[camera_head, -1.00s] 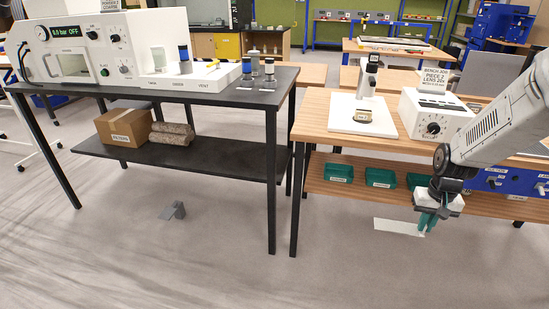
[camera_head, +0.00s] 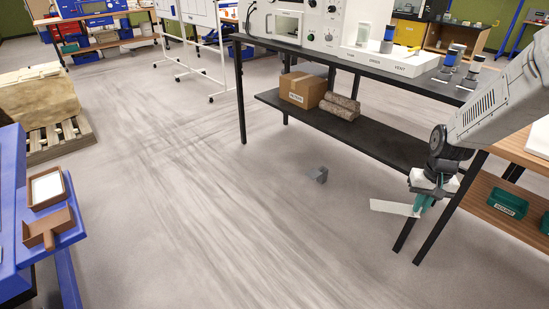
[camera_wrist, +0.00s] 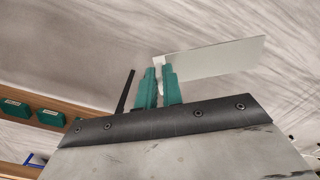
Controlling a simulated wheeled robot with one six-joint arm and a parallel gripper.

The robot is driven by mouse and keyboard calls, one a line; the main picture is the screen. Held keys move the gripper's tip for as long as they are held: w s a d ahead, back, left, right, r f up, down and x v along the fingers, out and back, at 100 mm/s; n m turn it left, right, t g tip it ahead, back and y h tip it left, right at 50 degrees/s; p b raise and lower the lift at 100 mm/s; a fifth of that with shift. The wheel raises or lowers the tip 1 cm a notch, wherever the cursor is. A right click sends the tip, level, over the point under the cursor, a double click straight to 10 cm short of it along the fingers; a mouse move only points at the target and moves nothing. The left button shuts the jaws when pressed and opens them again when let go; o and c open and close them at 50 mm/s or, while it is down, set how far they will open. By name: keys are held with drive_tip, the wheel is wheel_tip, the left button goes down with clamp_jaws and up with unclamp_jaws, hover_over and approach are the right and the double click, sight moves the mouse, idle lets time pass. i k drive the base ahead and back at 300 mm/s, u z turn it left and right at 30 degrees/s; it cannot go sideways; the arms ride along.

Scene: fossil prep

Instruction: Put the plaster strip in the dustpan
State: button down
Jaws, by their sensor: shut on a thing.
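The plaster strip (camera_head: 393,207) is a flat, pale, off-white piece. My gripper (camera_head: 421,203) is shut on one end of it, and the rest sticks out to the left in the head view, above the floor. In the wrist view the strip (camera_wrist: 215,60) extends to the right from the teal fingertips (camera_wrist: 160,70). The dustpan (camera_head: 60,224) appears to be the brown, open pan with a short handle on the blue surface at the far left. It is far from my gripper and looks empty.
A brown tray (camera_head: 66,187) with a white inside lies behind the dustpan. A dark workbench (camera_head: 350,125) stands beside my gripper, its legs close by. A pallet (camera_head: 60,139) stands at the left. The middle floor is clear.

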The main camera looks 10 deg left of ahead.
sight(49, 220)
drive_tip(key=i, duration=1.4)
drive_tip(key=u, duration=2.5)
drive_tip(key=i, duration=1.25)
